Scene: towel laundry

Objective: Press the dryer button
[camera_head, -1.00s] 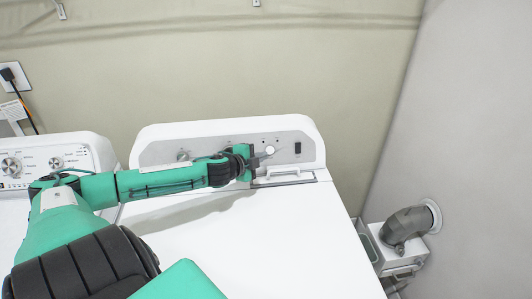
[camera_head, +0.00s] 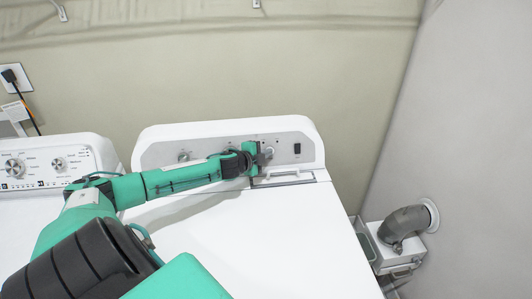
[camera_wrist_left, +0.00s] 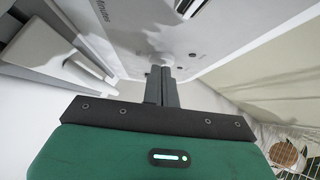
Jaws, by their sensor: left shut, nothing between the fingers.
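The white dryer (camera_head: 265,235) stands in the middle of the head view, with a grey control panel (camera_head: 215,143) at its back. On the panel a dark switch (camera_head: 297,149) sits at the right and a knob (camera_head: 183,156) at the left. My left gripper (camera_head: 267,154) is shut and empty, close in front of the panel, left of the dark switch. It covers most of the round white control there; whether it touches cannot be told. In the left wrist view the closed fingers (camera_wrist_left: 160,74) point toward the panel (camera_wrist_left: 190,28). My right gripper is not in view.
A raised white handle (camera_head: 284,175) on the dryer top lies just below my left gripper. A white washer (camera_head: 60,160) stands to the left. A grey duct (camera_head: 404,224) and box are at the right by the wall. The dryer top is otherwise clear.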

